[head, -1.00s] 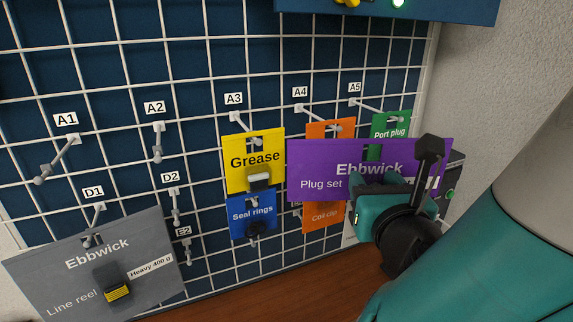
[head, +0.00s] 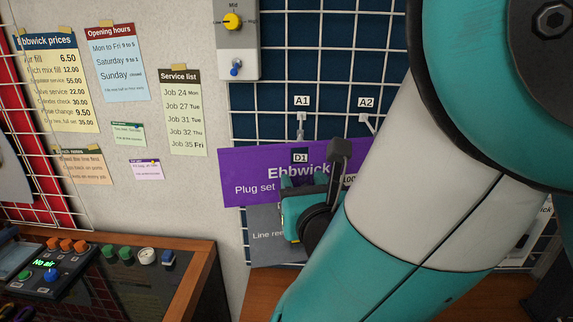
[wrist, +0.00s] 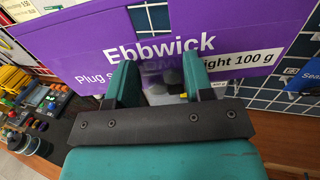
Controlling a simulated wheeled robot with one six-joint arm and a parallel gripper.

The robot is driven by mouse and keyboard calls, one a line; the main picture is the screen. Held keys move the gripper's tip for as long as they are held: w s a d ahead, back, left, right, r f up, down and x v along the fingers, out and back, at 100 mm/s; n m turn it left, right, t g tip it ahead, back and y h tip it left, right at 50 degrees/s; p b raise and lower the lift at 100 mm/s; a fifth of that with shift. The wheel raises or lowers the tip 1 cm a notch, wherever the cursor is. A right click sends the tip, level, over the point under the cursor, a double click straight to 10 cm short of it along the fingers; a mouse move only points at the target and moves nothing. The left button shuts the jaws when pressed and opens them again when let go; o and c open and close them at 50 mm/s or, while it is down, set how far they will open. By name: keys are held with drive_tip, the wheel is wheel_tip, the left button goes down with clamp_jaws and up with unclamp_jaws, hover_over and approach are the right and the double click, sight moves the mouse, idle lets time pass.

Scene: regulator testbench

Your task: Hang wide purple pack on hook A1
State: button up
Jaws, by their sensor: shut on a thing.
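The wide purple pack (head: 255,178), marked Ebbwick Plug set, is held upright and slightly tilted in my gripper (head: 308,192). In the wrist view the fingers (wrist: 160,76) close on the pack (wrist: 225,42) around its lower middle. Hook A1 (head: 301,128) stands out from the grid above the pack's top edge in the head view, and looks empty. The D1 label shows within the pack's outline, apparently through its hanging opening. The pack is below hook A1 in the picture; its distance from the hook is unclear. My arm hides the pack's right end.
The grey Line reel pack (head: 264,222) hangs behind and below the purple pack, mostly covered. Hook A2 (head: 369,124) is just right of A1. A grey regulator box (head: 236,42) is mounted above left. A wooden-edged console (head: 185,290) stands at lower left.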

drive_tip(key=shift+w+r, duration=0.1)
drive_tip(key=shift+w, duration=0.15)
drive_tip(key=w+f+p, duration=0.1)
drive_tip(key=w+p, duration=0.4)
drive_tip(key=w, duration=0.4)
drive_tip(key=shift+w+f+p, duration=0.25)
drive_tip(key=shift+p, duration=0.15)
idle(0.4)
drive_tip(key=shift+d, duration=0.1)
idle(0.5)
drive_tip(key=o, duration=1)
